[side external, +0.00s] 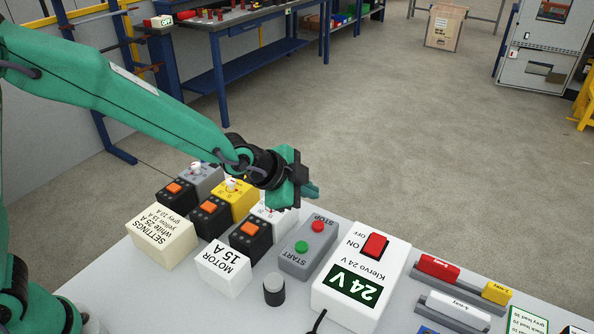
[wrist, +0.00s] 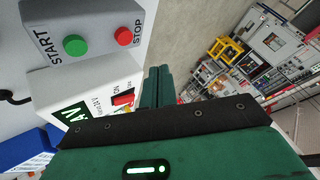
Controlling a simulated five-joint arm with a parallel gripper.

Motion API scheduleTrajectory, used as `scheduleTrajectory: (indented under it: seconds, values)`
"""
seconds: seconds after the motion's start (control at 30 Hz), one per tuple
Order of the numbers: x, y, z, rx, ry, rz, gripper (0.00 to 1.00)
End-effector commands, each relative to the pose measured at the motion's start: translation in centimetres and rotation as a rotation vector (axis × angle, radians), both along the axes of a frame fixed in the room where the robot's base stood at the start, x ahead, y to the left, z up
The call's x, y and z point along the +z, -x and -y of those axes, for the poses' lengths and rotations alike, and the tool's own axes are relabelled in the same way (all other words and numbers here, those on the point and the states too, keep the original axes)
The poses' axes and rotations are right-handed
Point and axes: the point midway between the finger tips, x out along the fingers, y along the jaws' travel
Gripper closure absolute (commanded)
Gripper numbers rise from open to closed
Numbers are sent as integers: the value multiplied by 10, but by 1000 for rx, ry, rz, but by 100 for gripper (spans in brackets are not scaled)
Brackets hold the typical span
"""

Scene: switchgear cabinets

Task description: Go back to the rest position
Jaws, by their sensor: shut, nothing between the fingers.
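My gripper (side external: 306,190) is shut and empty in the side view. It hangs above the far edge of the work table, behind the grey START/STOP box (side external: 309,249) and close to the white device with a dial (side external: 275,219), which it partly hides. In the wrist view my gripper (wrist: 158,75) shows as two green fingers side by side, with nothing between them. The START/STOP box (wrist: 90,32) is at the upper left there, and the white 24 V box (wrist: 95,90) lies just left of the fingers. My green arm reaches in from the left.
The white 24 V supply (side external: 362,275) with a red switch stands right of the START/STOP box. Label blocks (side external: 165,236) and dial devices (side external: 231,197) crowd the left. A black-and-grey knob (side external: 274,289) stands in front. Terminal blocks (side external: 438,268) lie right.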

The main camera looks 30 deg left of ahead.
Motion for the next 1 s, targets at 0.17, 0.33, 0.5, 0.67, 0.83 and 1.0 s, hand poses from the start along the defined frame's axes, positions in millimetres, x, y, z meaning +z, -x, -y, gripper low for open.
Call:
scheduleTrajectory:
  seconds: [0.17, 0.33, 0.5, 0.67, 0.83, 1.0]
  values:
    - [25, 11, -29, 87, 31, -37, 100]
    - [52, 31, -66, 204, 74, -90, 100]
    - [75, 57, -101, 327, 118, -143, 100]
    - [92, 86, -132, 443, 160, -190, 100]
    - [105, 120, -161, 569, 206, -237, 100]
    - [114, 157, -187, 697, 253, -281, 100]
